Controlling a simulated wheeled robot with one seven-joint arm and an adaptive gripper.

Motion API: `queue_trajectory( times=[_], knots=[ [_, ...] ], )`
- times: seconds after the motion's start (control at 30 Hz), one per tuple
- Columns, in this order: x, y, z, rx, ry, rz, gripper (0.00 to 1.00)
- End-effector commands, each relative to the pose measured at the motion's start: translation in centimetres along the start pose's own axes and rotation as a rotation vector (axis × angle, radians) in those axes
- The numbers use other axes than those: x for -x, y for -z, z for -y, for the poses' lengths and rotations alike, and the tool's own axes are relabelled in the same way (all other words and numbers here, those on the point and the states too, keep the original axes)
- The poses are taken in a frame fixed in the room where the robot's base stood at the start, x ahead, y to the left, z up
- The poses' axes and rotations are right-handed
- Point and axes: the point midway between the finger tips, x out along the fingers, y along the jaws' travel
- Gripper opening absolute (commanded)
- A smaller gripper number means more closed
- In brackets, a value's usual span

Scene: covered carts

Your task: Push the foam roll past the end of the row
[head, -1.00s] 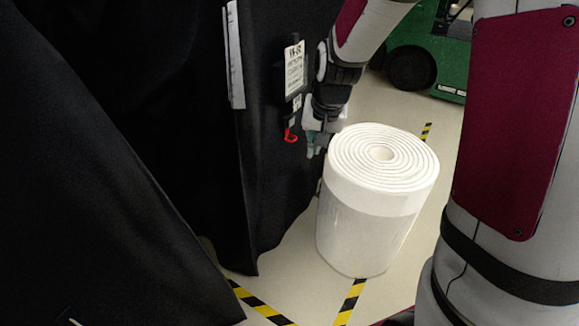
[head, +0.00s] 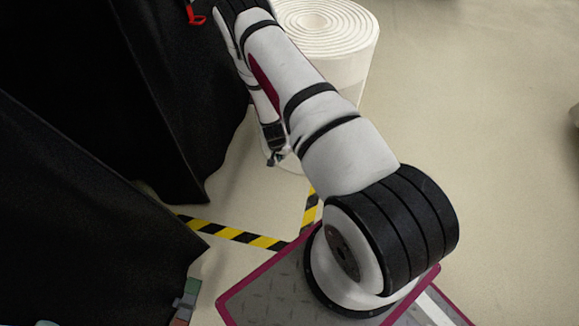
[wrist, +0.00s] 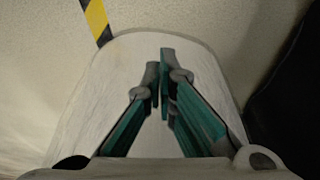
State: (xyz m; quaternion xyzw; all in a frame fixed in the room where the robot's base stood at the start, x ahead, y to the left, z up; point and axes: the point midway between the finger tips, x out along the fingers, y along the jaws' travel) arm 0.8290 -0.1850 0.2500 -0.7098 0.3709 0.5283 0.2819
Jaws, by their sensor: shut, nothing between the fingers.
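The white foam roll (head: 332,28) stands upright on the floor at the top middle of the head view, its spiral top showing. My arm hides much of its side. My gripper (head: 277,159) points down in front of the roll's lower part, on the side near the black cover. In the wrist view the teal fingers (wrist: 160,62) are together with nothing between them. A pale rounded surface behind them looks like the side of the roll (wrist: 125,52). I cannot tell whether the fingers touch it.
Black covers hang at the left in the head view, one behind (head: 150,90) and one nearer (head: 70,230). A red hook (head: 196,15) hangs at the top. Yellow-black floor tape (head: 235,234) runs in front of my base.

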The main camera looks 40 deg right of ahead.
Motion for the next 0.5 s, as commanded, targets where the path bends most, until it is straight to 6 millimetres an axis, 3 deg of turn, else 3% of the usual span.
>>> queue_trajectory(
  times=[0.03, 0.33, 0.5],
  knots=[
    [-1.5, -0.7, -0.6, -0.005, -0.007, 0.000, 0.00],
    [-4.9, -1.3, -1.4, -0.015, -0.013, -0.006, 0.00],
    [-8.2, -1.3, -1.4, -0.016, -0.013, -0.006, 0.00]
  ],
)
